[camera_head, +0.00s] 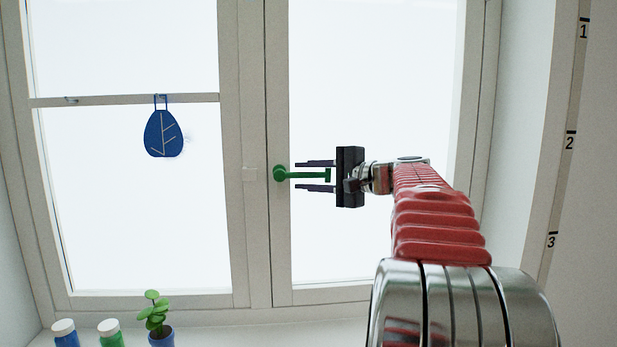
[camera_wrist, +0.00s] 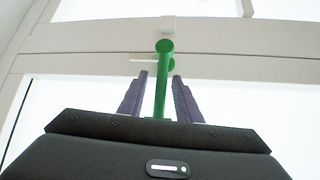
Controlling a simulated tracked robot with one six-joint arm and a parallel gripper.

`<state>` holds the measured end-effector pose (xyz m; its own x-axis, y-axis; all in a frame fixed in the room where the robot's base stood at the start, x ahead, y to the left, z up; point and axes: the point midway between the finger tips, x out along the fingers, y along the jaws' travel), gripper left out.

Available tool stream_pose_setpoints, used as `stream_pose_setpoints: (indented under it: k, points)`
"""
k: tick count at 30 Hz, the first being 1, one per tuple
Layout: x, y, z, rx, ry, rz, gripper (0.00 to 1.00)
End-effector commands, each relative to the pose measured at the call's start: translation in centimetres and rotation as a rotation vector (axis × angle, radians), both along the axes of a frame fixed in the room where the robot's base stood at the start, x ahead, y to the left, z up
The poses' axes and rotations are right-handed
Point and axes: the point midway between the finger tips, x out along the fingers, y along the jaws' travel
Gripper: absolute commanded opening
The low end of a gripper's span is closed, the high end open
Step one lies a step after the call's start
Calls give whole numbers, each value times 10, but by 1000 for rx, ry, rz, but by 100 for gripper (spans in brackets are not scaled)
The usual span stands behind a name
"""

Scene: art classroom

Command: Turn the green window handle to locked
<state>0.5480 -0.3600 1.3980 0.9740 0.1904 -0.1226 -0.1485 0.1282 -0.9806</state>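The green window handle (camera_head: 308,175) is on the frame between the two window panes. Its round hub (camera_head: 280,173) is at the left and its lever points right, about level. My gripper (camera_head: 314,175) comes from the right. Its two dark fingers lie above and below the lever, with a gap on each side. In the wrist view the green handle (camera_wrist: 161,80) runs between the two open fingers (camera_wrist: 160,95), apart from both. The handle's end near the palm is partly hidden in the wrist view.
A blue leaf-pattern ornament (camera_head: 163,134) hangs on the left window's crossbar. A potted plant (camera_head: 161,336), a green bottle (camera_head: 110,333) and a blue bottle (camera_head: 65,333) stand on the sill at lower left. A numbered strip (camera_head: 563,160) runs down the right wall. Space around the handle is clear.

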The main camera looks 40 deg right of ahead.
Motion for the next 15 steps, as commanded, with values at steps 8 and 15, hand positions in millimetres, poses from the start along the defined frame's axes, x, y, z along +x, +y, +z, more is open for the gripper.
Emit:
stream_pose_setpoints:
  k: [8,15]
  points:
    - [0,0,0,0,0,0,17]
    - [0,0,0,0,1,0,0]
